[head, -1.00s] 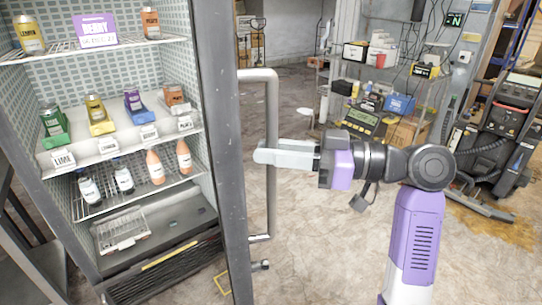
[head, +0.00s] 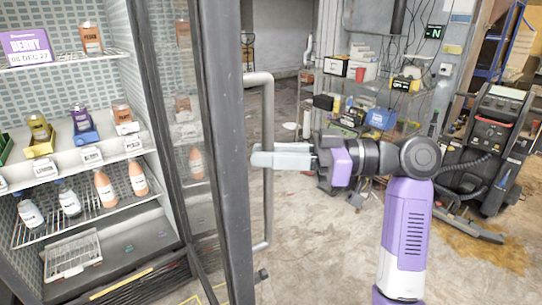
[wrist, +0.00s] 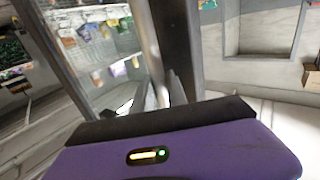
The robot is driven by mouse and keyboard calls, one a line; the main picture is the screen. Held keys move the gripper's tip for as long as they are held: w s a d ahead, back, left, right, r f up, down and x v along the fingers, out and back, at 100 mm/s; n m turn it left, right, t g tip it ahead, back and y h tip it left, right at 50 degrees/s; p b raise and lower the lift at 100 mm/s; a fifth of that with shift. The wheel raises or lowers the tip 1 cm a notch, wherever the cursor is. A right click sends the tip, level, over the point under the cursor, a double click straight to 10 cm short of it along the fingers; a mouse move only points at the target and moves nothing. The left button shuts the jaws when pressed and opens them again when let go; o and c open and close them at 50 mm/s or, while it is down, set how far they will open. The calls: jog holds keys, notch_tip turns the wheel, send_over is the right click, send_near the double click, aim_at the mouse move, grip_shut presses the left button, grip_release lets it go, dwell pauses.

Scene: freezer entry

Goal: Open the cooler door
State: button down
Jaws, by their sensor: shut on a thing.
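The cooler door (head: 237,190) stands ajar in the head view, its dark frame edge toward me and its glass showing to the left. Its grey tubular handle (head: 268,110) runs upright on the right side of the frame. My gripper (head: 266,158) reaches in from the right and is shut on the handle at about mid-height. The cooler (head: 152,110) is on the left with its shelves exposed. In the wrist view the door frame (wrist: 175,40) rises just beyond my gripper; the fingertips and handle are mostly hidden there.
Bottles (head: 105,190) and cartons stand on the cooler shelves. A wire rack (head: 360,90) with boxes stands at the back, and a dark wheeled machine (head: 490,150) is at the right. The floor (head: 330,250) between door and machine looks clear.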

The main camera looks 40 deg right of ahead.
jog(key=shift+r, duration=0.1)
jog(key=c, duration=1.3)
grip_release()
jog(key=shift+b+v, duration=0.65)
jog(key=shift+v, duration=3.2)
